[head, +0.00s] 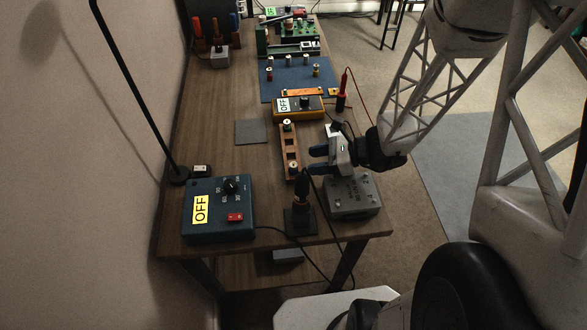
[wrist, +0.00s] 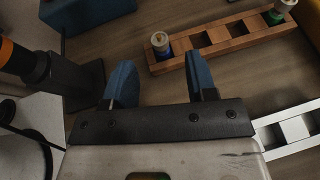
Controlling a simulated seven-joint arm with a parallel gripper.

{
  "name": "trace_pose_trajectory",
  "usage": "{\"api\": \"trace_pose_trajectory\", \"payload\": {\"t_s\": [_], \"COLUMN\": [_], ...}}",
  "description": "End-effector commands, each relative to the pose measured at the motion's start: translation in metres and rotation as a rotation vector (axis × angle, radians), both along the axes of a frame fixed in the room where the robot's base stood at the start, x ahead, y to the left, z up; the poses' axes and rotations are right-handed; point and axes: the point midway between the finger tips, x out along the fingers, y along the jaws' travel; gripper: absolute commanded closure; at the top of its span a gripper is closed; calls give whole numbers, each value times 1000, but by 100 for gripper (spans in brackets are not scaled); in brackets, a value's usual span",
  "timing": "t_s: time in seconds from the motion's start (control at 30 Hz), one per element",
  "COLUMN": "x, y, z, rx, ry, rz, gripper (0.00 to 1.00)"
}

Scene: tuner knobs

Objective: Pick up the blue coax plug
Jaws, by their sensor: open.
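The blue coax plug (wrist: 160,45), with a pale metal top and blue lower body, stands upright at one end of the wooden rack (wrist: 222,36). In the head view the plug (head: 293,167) is in the rack's near end. A green plug (wrist: 275,15) stands at the other end, with empty slots between. My gripper (wrist: 160,64) has its two blue fingers apart with nothing between them. The plug shows ahead of the gap between the fingertips. In the head view my gripper (head: 312,160) is just right of the rack.
A soldering iron in its black stand (head: 299,217) is close to the near end of the rack. A grey metal box (head: 353,198) lies under and right of the gripper. A blue OFF box (head: 219,210) is front left. A yellow meter (head: 298,107) stands behind the rack.

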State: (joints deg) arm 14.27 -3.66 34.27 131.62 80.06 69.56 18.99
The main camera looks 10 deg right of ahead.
Motion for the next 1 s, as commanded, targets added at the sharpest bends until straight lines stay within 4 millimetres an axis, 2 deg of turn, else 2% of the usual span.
{"api": "trace_pose_trajectory", "payload": {"t_s": [0.23, 0.77, 1.0], "x": [2, 3, 5], "y": [13, 17, 28], "z": [-6, -8, -14], "rx": [0, -1, -1], "ry": [1, 0, 0], "rz": [2, 2, 3], "gripper": [48, 48, 48]}}
